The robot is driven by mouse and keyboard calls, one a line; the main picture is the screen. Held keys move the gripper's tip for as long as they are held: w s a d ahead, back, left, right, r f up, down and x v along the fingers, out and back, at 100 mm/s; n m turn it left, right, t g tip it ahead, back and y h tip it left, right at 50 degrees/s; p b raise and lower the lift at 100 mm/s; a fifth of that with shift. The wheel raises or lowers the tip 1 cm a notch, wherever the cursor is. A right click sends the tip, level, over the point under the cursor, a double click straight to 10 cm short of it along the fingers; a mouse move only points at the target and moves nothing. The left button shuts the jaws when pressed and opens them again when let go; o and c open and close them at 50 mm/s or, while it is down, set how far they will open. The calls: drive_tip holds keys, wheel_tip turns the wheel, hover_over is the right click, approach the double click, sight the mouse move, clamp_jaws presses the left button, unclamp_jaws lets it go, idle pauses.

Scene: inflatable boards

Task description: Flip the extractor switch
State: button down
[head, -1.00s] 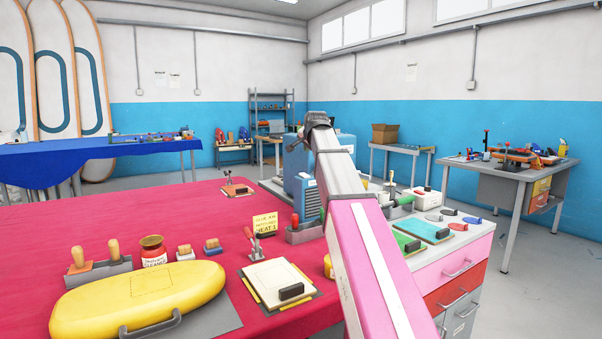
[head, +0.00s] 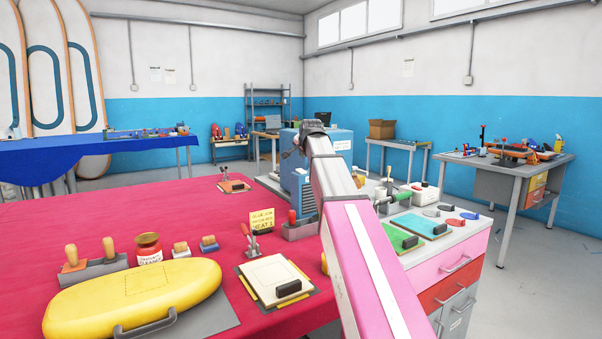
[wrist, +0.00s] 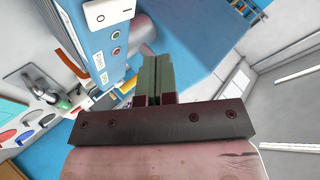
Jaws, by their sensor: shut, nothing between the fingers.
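The extractor is a blue box unit (head: 300,178) at the far right end of the red table, partly hidden by my pink and grey arm in the head view. In the wrist view its blue casing (wrist: 80,22) fills the upper left. A white switch (wrist: 110,14) marked O and I sits on it at the top edge; which side is pressed I cannot tell. Two small round buttons (wrist: 116,43) lie below the switch. My gripper (wrist: 153,62) is shut and empty, its fingertips to the right of and below the switch, apart from it. The head view hides the fingers.
The red table (head: 120,212) holds a yellow case (head: 135,295), a clamped cream pad (head: 275,280) and a red-handled clamp. A white-topped drawer unit (head: 455,255) with green and blue pads stands to the right, beneath my arm.

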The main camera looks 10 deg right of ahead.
sight(303, 171)
drive_tip(key=shift+w+a+f, duration=0.1)
drive_tip(key=shift+w+f, duration=0.05)
drive_tip(key=shift+f, duration=0.8)
drive_tip(key=shift+w+f, duration=0.1)
drive_tip(key=shift+f, duration=0.85)
drive_tip(key=shift+f, duration=0.1)
idle(0.6)
drive_tip(key=shift+f, duration=0.3)
drive_tip(key=shift+f, duration=0.15)
idle(0.6)
drive_tip(key=shift+r, duration=0.55)
drive_tip(key=shift+r, duration=0.1)
drive_tip(key=shift+s+r, duration=0.2)
drive_tip(key=shift+r, duration=0.95)
drive_tip(key=shift+s+r, duration=0.15)
drive_tip(key=shift+r, duration=1.1)
